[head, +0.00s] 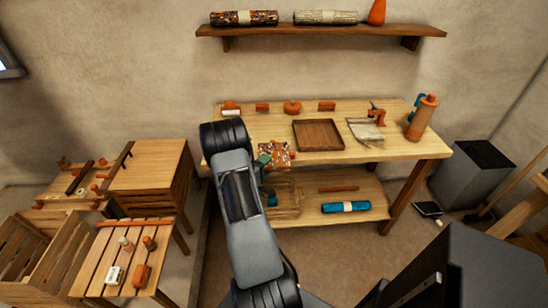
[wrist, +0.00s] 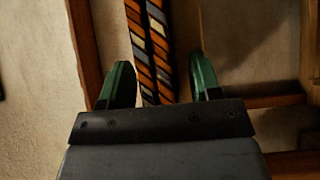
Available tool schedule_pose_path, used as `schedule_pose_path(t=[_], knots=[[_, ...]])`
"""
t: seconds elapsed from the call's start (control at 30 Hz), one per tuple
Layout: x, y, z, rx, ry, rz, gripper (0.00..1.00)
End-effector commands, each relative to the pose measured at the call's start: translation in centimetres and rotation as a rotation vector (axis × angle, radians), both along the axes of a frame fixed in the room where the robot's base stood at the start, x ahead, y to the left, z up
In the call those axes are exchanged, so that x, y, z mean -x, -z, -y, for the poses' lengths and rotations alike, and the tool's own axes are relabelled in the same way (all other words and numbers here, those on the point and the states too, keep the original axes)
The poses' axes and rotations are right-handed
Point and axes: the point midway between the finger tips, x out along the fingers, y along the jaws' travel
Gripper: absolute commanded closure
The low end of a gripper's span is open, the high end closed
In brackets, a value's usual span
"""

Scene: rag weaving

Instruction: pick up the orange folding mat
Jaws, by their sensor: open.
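The orange folding mat (head: 277,153) lies at the front left of the workbench top (head: 245,128), patterned in orange, white and dark. My gripper (head: 263,161) is right at its near left side, and my arm hides part of that area. In the wrist view the mat (wrist: 152,40) shows as two striped layers side by side, orange, dark and pale. It runs between the two green fingers of my gripper (wrist: 162,82). The fingers are spread, with a visible gap to the mat at least on the right. The mat's lower end is hidden behind the gripper body.
A brown tray (head: 318,135) lies right of the mat, and an orange bottle (head: 422,117) stands at the right end. A blue roll (head: 346,207) lies on the lower shelf. A slatted table (head: 120,250) and a wooden crate (head: 40,250) stand at the left.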

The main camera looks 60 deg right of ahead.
Motion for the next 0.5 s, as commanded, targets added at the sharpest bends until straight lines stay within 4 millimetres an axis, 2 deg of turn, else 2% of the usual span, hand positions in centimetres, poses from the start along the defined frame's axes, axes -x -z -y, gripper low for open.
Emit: schedule_pose_path(t=[0.07, 0.5], knots=[[0.0, 0.0, -0.01, 0.0, 0.0, 0.0, 0.42], [0.01, -0.02, -0.03, 0.0, 0.0, 0.0, 0.84]])
